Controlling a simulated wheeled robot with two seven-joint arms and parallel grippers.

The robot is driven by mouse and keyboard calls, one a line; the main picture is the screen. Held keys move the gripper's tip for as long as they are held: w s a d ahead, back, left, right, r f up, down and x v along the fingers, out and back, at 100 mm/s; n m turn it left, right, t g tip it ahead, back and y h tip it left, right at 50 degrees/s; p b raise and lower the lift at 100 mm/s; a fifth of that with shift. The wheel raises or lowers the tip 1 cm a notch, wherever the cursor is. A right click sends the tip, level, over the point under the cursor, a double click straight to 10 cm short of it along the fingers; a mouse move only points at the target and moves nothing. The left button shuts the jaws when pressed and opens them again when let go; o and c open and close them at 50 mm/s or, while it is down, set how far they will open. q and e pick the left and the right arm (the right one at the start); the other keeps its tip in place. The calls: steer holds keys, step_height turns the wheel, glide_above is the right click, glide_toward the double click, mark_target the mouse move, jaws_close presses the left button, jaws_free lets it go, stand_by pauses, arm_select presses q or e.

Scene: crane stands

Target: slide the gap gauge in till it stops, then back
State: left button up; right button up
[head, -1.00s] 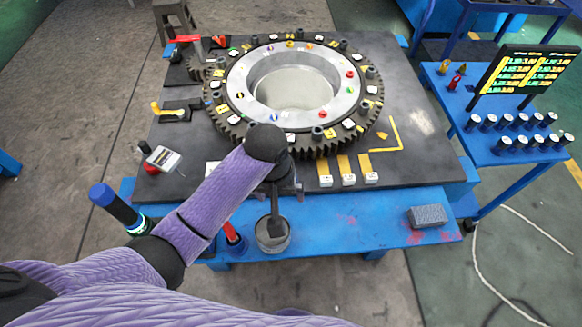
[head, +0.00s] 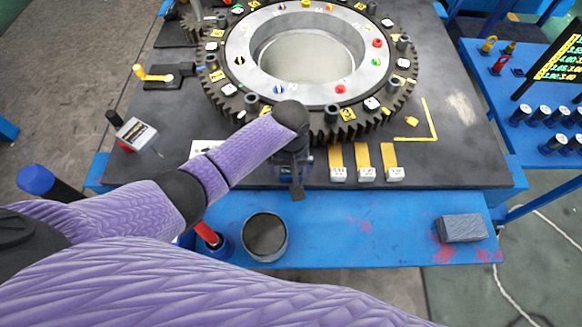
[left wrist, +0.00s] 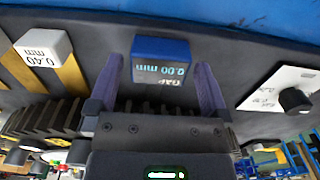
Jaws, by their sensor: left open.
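The gap gauge (left wrist: 160,62) is a blue block whose small screen reads GAP 0.00 mm. It sits at the table's front side, near the toothed ring (head: 310,112). In the head view my arm mostly hides it, with a blue bit (head: 283,171) showing. My left gripper (head: 297,185) is over it. In the left wrist view the open fingers of the gripper (left wrist: 158,72) stand either side of the gauge; I cannot tell whether they touch it. The gauge's far end toward the ring is hidden. My right gripper is not in view.
Yellow strips with white tags (head: 365,160) lie right of the gauge; one tag reads 0.40 mm. A white card (left wrist: 285,88) with a black knob lies on its other side. A grey cup (head: 265,237) and grey block (head: 462,228) stand on the blue front shelf (head: 360,225).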

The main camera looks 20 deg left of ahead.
arm_select(q)
steer(key=shift+c, duration=0.4)
steer(key=c, duration=1)
steer(key=w+b, duration=0.2)
steer(key=w+a+b, duration=0.1)
steer(key=shift+w+f, duration=0.3)
steer(key=shift+c, duration=0.2)
steer(key=shift+w+a+r, duration=0.1)
steer(key=shift+w+r, duration=0.1)
steer(key=shift+w, duration=0.15)
steer(key=shift+w+r, duration=0.1)
steer(key=shift+r, duration=0.05)
steer(key=shift+w, duration=0.15)
